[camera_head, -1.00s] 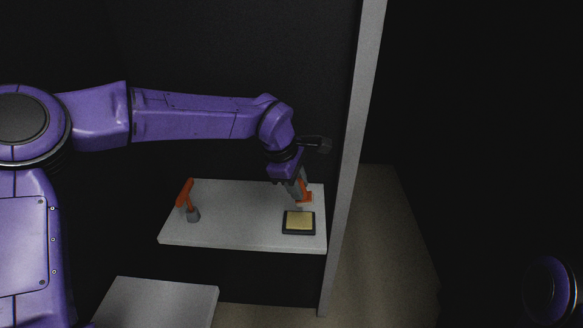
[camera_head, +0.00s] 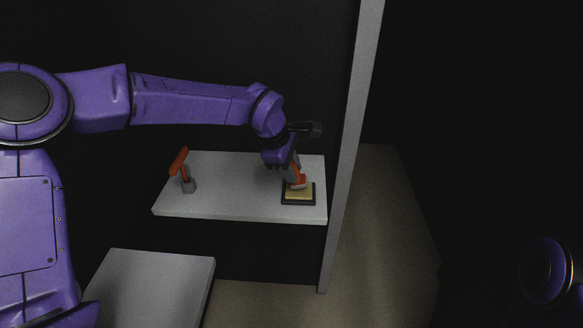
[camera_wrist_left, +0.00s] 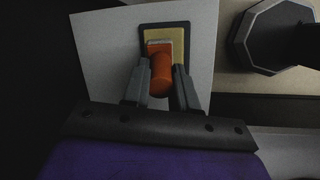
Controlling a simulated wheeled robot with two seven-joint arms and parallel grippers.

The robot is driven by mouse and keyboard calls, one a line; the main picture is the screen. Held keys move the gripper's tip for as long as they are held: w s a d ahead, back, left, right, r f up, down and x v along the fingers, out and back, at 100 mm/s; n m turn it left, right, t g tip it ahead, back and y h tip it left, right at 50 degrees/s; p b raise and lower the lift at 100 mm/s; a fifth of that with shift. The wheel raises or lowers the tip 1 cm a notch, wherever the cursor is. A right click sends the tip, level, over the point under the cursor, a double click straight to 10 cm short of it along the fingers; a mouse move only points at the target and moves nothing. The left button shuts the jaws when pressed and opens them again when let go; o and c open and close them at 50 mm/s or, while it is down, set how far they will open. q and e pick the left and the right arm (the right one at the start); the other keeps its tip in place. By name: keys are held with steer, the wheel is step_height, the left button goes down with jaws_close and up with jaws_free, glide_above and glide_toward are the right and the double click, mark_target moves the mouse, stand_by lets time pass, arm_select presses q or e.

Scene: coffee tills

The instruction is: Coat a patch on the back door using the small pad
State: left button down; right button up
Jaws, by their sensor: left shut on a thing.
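The small pad (camera_head: 298,182) has an orange body, and its orange handle (camera_wrist_left: 161,75) shows in the left wrist view between my fingers. My left gripper (camera_head: 294,173) is shut on the handle; it also shows in the left wrist view (camera_wrist_left: 161,90). The pad is over the dark square tray (camera_head: 299,204) with a yellowish filling, near the right end of the white shelf. I cannot tell whether it touches the filling. The tray's rim also shows in the left wrist view (camera_wrist_left: 143,30). The back door cannot be made out for certain.
A grey upright post (camera_head: 352,140) stands just right of the shelf. A lower grey surface (camera_head: 155,285) is at the front left. The shelf's middle is clear.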

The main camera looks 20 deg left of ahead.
arm_select(q)
steer(key=shift+f, duration=0.5)
stand_by(0.8)
steer(key=shift+f, duration=0.1)
stand_by(1.2)
step_height(320, 180, up, 7)
steer(key=p, duration=0.7)
stand_by(0.5)
